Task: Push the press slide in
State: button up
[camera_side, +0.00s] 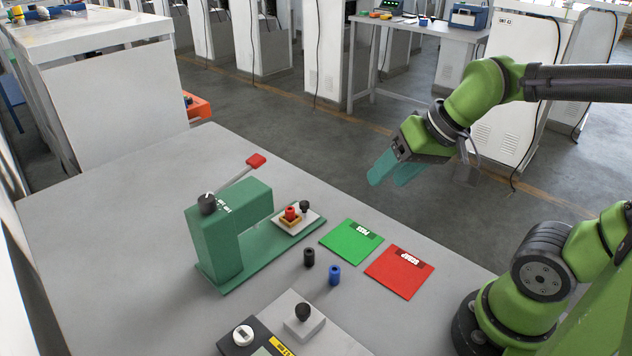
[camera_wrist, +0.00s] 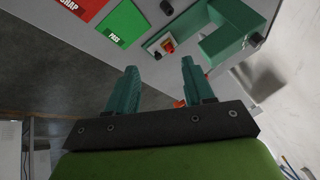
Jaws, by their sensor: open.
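The green press (camera_side: 222,225) stands on the table, with a raised lever ending in a red grip (camera_side: 256,161). Its pale press slide (camera_side: 310,224) sits at the right end of the green base, out in front of the press head. A red part (camera_side: 291,212) sits in an orange-yellow nest on the slide, beside a black knob (camera_side: 305,206). The red part also shows in the wrist view (camera_wrist: 167,45). My gripper (camera_side: 388,178) is open and empty, raised in the air to the right of the press, apart from the slide. Its two green fingers show in the wrist view (camera_wrist: 158,66).
A green PASS mat (camera_side: 345,243) and a red SCRAP mat (camera_side: 395,275) lie right of the press. A black cylinder (camera_side: 309,257) and a blue cylinder (camera_side: 334,275) stand in front of them. A grey block with a black knob (camera_side: 303,312) and a dark device (camera_side: 240,340) sit nearer.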

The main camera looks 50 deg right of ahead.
aim_at(303, 203)
jog(key=w+d+f+m+g+y, duration=0.1)
jog(key=w+d+f+m+g, duration=0.15)
jog(key=w+m, duration=0.35)
jog(key=w+d+f+m+g+y, duration=0.15)
jog(key=w+d+m, duration=0.3)
jog(key=w, duration=0.45)
jog(key=w+d+f+m+g, duration=0.1)
jog(key=w+d+f+m, duration=0.1)
jog(key=w+m, duration=0.45)
jog(key=shift+n, duration=0.3)
jog(key=x, duration=1)
jog(key=w+x, duration=0.1)
jog(key=x, duration=0.5)
jog(key=shift+r, duration=0.1)
grip_shut()
